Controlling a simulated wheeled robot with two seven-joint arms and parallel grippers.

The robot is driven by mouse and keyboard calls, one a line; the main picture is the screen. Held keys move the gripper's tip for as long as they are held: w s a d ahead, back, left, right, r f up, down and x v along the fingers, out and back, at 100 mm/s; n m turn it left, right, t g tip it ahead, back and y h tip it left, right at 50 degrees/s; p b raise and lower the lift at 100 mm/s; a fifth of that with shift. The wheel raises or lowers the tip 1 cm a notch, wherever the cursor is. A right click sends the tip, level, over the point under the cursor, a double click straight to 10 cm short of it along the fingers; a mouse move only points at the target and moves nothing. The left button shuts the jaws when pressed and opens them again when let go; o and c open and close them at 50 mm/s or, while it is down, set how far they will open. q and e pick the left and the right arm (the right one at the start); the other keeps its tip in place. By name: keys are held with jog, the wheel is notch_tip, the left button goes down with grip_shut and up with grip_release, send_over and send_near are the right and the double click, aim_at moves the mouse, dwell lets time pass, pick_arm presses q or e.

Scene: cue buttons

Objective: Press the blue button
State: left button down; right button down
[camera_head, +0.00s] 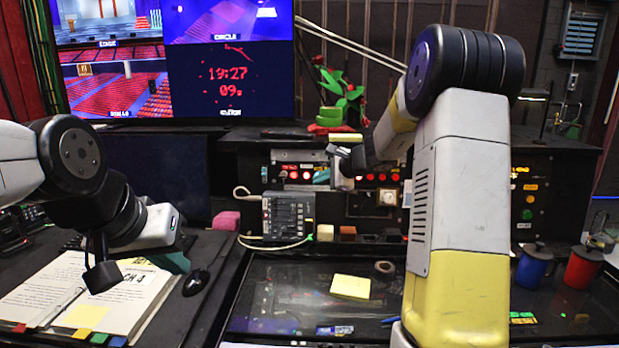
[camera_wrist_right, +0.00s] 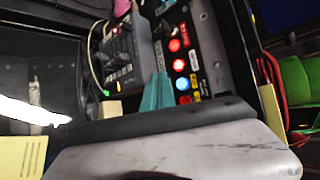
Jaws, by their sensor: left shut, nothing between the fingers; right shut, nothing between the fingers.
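The blue button (camera_wrist_right: 182,83) glows pale blue in a column of red buttons on a black panel in the right wrist view. My right gripper (camera_wrist_right: 158,90) has teal fingers, shut and empty, just left of the blue button in that picture. Contact cannot be made out. In the head view the right gripper (camera_head: 322,177) is at the panel front, beside the row of red buttons (camera_head: 294,175); I cannot make out the blue button there. My left gripper (camera_head: 175,262) is shut and empty over the left desk, by the open binder.
A small mixer box (camera_head: 288,215) with cables stands below the panel. A sticky note (camera_head: 350,286) lies on the dark glass desktop. A black mouse (camera_head: 196,282) lies by the binder (camera_head: 70,290). Blue (camera_head: 533,267) and red (camera_head: 582,268) mugs stand at right.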

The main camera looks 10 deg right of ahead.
jog(key=shift+w+d+f, duration=0.15)
jog(key=shift+w, duration=0.65)
jog(key=shift+w+d+f, duration=0.1)
jog(key=shift+w+d, duration=0.05)
jog(key=shift+w, duration=0.6)
dwell(0.9)
jog(key=shift+w+d, duration=0.1)
jog(key=shift+w, duration=0.3)
jog(key=shift+w+f, duration=0.1)
jog(key=shift+w, duration=0.25)
dwell(0.5)
jog(key=shift+s, duration=0.75)
jog(key=shift+s+a+r, duration=0.15)
jog(key=shift+s+a, duration=0.05)
jog(key=shift+s, duration=0.6)
jog(key=shift+s+a+r, duration=0.2)
jog(key=shift+s, duration=0.65)
jog(key=shift+s+a+r, duration=0.15)
jog(key=shift+s+a, duration=0.05)
jog(key=shift+s, duration=0.6)
